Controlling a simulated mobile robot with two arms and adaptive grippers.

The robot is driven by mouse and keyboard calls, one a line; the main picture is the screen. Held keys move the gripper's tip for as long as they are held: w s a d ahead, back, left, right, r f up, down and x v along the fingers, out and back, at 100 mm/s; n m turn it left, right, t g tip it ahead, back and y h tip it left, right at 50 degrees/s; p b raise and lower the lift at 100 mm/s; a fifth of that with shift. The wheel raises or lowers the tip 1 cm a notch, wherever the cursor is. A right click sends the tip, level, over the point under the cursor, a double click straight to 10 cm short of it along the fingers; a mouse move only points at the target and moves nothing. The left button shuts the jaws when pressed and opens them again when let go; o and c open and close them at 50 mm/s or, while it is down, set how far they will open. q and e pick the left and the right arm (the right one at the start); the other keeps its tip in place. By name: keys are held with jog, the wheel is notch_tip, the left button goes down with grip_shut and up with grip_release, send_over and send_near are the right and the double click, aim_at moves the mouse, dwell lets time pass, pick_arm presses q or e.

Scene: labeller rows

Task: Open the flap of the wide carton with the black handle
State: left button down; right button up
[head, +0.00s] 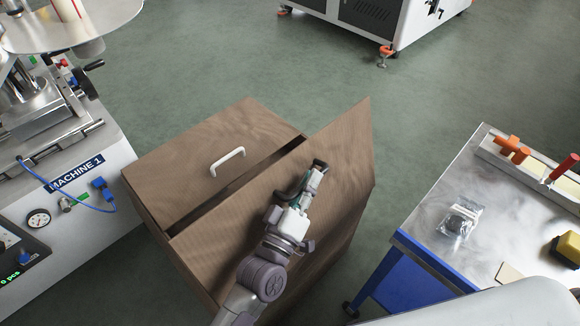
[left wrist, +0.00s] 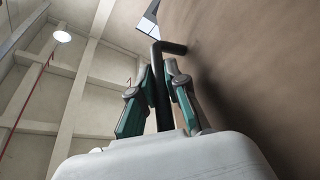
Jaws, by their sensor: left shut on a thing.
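The wide brown carton (head: 152,208) stands on the floor in the middle of the head view. Its flap with the black handle (head: 345,150) is tilted up, and a dark gap shows between it and the other flap. My left gripper (head: 306,187) is shut on the black handle (head: 320,163). In the left wrist view, the black handle (left wrist: 170,47) passes between the fingers of my left gripper (left wrist: 161,75), beside the brown flap face (left wrist: 250,60). The carton's inside is mostly hidden. My right gripper is not in view.
The carton's other flap (head: 190,150) has a white handle (head: 228,160) and lies flat. Machine 1 (head: 85,200) stands close on the left. A blue-framed metal bench (head: 425,215) with several items stands on the right. Open green floor (head: 235,60) lies behind the carton.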

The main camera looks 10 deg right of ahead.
pick_arm(q)
jog(key=s+d+m+h, duration=0.1)
jog(key=s+d+m, duration=0.2)
jog(key=s, duration=0.2)
jog(key=shift+d+h, duration=0.2)
jog(key=shift+h, duration=0.2)
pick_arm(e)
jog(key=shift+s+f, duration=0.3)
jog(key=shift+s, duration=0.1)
pick_arm(q)
jog(key=shift+s, duration=0.1)
jog(key=c, duration=1.2)
grip_release()
jog(key=v, duration=1.2)
jog(key=shift+r, duration=0.1)
